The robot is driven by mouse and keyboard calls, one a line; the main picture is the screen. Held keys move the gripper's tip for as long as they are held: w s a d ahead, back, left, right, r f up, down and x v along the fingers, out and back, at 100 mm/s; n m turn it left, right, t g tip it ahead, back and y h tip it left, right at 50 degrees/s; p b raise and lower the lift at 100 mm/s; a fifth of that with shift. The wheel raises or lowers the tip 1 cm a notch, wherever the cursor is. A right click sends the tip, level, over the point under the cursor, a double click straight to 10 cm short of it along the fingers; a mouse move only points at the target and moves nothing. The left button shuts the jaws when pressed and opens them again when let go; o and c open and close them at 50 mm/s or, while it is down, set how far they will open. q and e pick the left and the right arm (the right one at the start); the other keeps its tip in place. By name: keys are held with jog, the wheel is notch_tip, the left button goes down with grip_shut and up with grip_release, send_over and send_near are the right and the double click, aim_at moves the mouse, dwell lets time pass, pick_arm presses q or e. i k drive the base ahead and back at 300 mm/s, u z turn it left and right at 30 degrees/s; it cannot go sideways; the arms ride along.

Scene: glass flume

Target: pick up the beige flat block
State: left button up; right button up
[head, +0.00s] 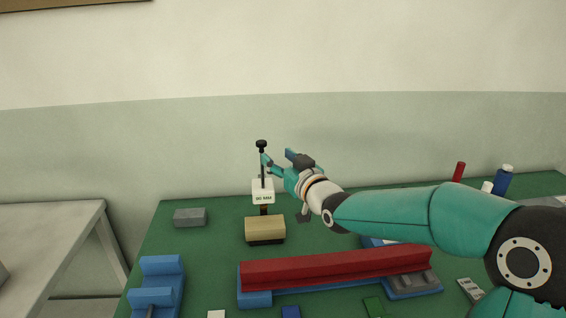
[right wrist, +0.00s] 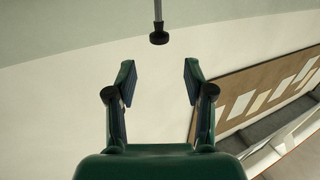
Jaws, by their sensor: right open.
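The beige flat block (head: 265,227) lies on the green table, left of the picture's middle, with a dark band showing beneath its front edge. My right gripper (head: 277,158) is above and behind the block, beside a thin upright rod with a black knob (head: 261,144). In the right wrist view my right gripper (right wrist: 158,72) has its two fingers wide apart with nothing between them. The black knob (right wrist: 159,38) hangs into that view beyond the fingertips. The block does not show there. My left gripper is not in view.
A white labelled piece (head: 262,191) is on the rod, just behind the block. A long red bar (head: 335,267) on blue supports lies in front. A grey block (head: 190,217) and a blue fixture (head: 157,284) are to the left. Bare green table separates them.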

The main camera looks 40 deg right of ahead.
aim_at(274, 228)
jog(key=k, duration=1)
